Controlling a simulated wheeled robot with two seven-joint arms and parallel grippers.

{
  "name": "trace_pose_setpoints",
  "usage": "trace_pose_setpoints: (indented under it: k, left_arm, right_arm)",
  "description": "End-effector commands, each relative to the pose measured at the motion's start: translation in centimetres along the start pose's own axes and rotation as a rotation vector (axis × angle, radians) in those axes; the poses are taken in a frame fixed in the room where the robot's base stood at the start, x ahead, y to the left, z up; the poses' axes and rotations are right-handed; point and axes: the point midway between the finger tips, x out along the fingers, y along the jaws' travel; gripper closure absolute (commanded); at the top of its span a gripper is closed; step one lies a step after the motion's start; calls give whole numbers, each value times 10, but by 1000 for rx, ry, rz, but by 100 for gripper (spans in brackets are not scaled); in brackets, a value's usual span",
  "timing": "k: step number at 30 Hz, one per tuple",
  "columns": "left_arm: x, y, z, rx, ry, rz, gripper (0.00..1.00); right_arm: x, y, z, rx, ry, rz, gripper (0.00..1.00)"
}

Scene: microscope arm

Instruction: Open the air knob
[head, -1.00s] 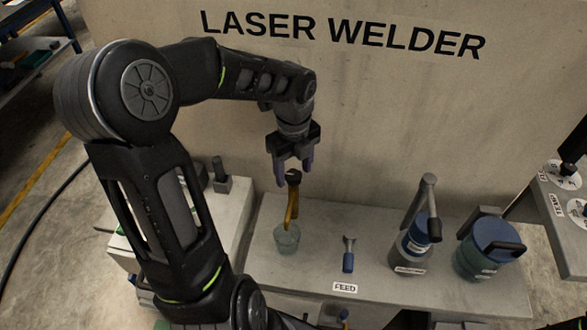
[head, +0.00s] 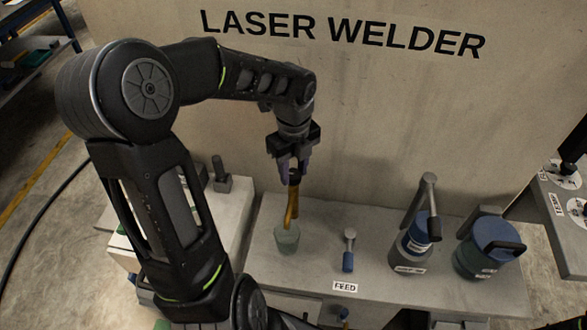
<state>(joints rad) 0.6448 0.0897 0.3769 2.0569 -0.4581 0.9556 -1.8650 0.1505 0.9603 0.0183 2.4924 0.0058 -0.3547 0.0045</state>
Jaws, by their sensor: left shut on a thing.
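My left gripper (head: 293,178) points down over the bench and is shut on the dark top of a yellow-brown handled tool (head: 291,205). The tool stands tilted, with its lower end in a greenish cup (head: 286,240). A black knob (head: 567,168) sits on a white dial on the panel at the right edge, far from my left gripper. A second white dial below it is cut by the frame edge. The small labels there are too blurred for me to tell which one is air. My right gripper is not in view.
The LASER WELDER wall (head: 400,110) rises behind.

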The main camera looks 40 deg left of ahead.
Motion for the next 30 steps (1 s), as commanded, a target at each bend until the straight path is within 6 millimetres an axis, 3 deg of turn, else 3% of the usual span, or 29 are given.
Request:
trace_pose_setpoints:
  k: [16, 30]
  left_arm:
    - [0, 0, 0, -77, -1, 0, 100]
    - [1, -1, 1, -431, -2, -2, 100]
  right_arm:
    - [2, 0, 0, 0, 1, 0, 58]
    - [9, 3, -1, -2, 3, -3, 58]
